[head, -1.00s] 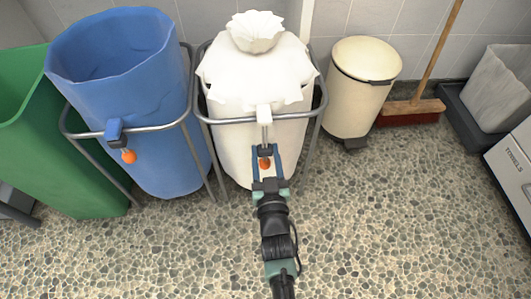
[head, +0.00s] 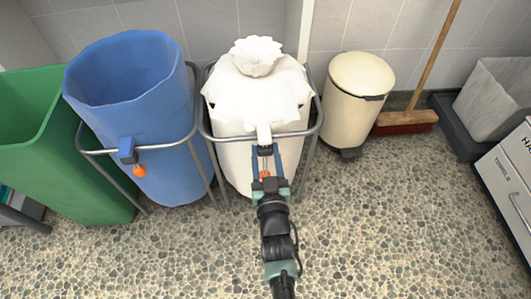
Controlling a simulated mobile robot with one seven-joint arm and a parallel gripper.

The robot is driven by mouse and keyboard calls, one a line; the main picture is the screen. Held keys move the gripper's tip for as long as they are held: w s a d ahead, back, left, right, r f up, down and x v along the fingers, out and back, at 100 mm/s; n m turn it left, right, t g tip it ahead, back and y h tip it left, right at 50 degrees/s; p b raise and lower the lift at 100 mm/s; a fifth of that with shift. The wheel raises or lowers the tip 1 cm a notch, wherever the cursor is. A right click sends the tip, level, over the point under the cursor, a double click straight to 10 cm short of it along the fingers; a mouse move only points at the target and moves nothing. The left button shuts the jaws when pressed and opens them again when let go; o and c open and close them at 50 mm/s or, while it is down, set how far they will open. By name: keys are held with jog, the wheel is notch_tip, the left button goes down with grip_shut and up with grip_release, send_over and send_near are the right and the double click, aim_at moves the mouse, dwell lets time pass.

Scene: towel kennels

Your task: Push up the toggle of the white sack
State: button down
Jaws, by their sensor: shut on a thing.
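The white sack (head: 240,160) hangs in a grey metal frame, its gathered top (head: 257,56) bunched in a tuft above a spread collar. A white tab (head: 264,133) sits at its front by the frame's rim. Just below the tab is the dark toggle (head: 265,151), with little or no gap between them. A cord runs down from the toggle to an orange ball (head: 266,175). My gripper (head: 267,151) reaches up from below, its two blue fingers shut on the toggle from either side. The fingers partly hide the toggle's sides.
A blue sack (head: 150,125) in its own frame, with an orange ball (head: 139,171), stands left, beside a green bin (head: 80,165). A cream pedal bin (head: 352,105) and a broom (head: 405,122) stand right. The pebbled floor in front is clear.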

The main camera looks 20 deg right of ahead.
jog(key=shift+r, duration=0.6)
jog(key=shift+c, duration=1.6)
grip_release()
jog(key=shift+s, duration=0.15)
jog(key=p+v, duration=0.5)
jog(key=v, duration=0.7)
jog(key=shift+s, duration=0.35)
jog(key=shift+a, duration=0.15)
